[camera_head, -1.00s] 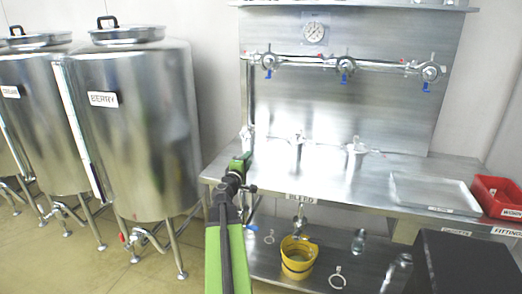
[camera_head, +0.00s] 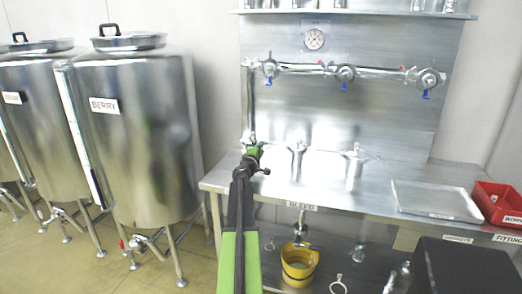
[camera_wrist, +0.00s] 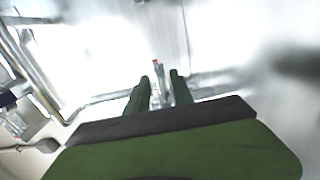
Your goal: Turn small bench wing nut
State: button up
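My gripper (camera_head: 254,151) is over the left part of the steel bench, close to a metal fitting (camera_head: 248,136) at the foot of the left pipe. In the wrist view its two green fingers (camera_wrist: 160,84) are apart. A small upright metal part with a red tip (camera_wrist: 156,64) shows beyond and between the fingertips, and nothing is visibly gripped. Two more metal fittings stand on the bench to the right, a middle one (camera_head: 297,161) and a right one (camera_head: 354,167). I cannot tell which part is the small wing nut; glare washes out the wrist view.
A pipe with several blue-handled valves (camera_head: 346,74) runs along the backsplash. A tray (camera_head: 436,211) and a red bin (camera_head: 497,203) sit at the bench's right. A yellow bucket (camera_head: 299,277) is on the lower shelf. A steel BERRY tank (camera_head: 140,150) stands left.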

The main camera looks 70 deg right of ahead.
jog(key=shift+d, duration=0.3)
grip_shut()
